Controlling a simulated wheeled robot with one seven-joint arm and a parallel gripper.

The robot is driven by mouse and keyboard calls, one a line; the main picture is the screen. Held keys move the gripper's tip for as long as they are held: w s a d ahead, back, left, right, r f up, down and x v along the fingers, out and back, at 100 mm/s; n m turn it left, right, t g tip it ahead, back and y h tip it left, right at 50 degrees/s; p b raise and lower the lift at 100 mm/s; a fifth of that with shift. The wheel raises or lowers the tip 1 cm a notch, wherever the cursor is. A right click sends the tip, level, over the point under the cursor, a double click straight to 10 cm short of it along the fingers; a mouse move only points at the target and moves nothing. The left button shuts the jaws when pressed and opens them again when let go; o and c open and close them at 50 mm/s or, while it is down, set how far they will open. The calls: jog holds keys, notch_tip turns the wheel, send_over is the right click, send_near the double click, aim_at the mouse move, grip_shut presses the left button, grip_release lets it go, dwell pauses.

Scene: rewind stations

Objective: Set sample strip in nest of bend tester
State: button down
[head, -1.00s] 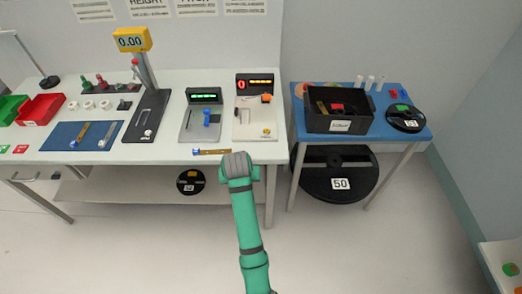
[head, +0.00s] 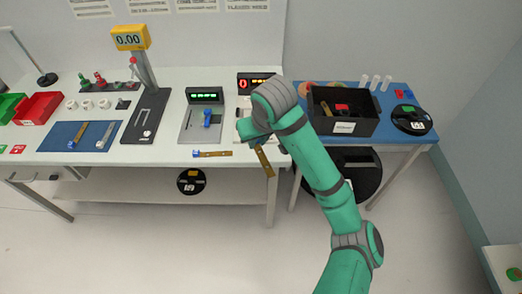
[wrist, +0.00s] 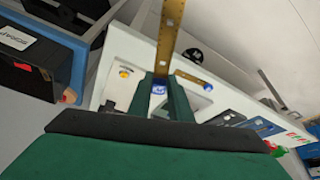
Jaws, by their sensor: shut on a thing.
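My gripper (head: 256,141) is shut on a brown sample strip (head: 265,161), which hangs down and to the right over the table's front edge. In the wrist view the strip (wrist: 171,38) extends up from between the fingers (wrist: 163,84), with a blue end at the fingertips. A second brown strip with a blue end (head: 212,154) lies on the table's front edge; it also shows in the wrist view (wrist: 194,79). A tester with a red 0 and orange lights (head: 247,84) is mostly hidden behind my arm. A tester with a green display and blue part (head: 206,119) stands left of it.
A blue side table (head: 417,142) at right carries a black open bin (head: 345,126) and a black reel (head: 411,119). Floor in front is clear.

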jog(key=shift+w+a+f, duration=0.1)
jog(key=shift+w+f, duration=1.6)
jog(key=shift+w, duration=0.4)
jog(key=shift+w+a+f, duration=0.1)
jog(key=shift+w+f, duration=1.55)
jog(key=shift+w, duration=0.5)
jog(key=shift+w+a+f, duration=0.1)
jog(key=shift+w+f, duration=1.6)
jog(key=shift+w, duration=0.4)
jog(key=shift+f, duration=1.45)
jog(key=shift+f, duration=0.35)
jog(key=c, duration=1.6)
grip_release()
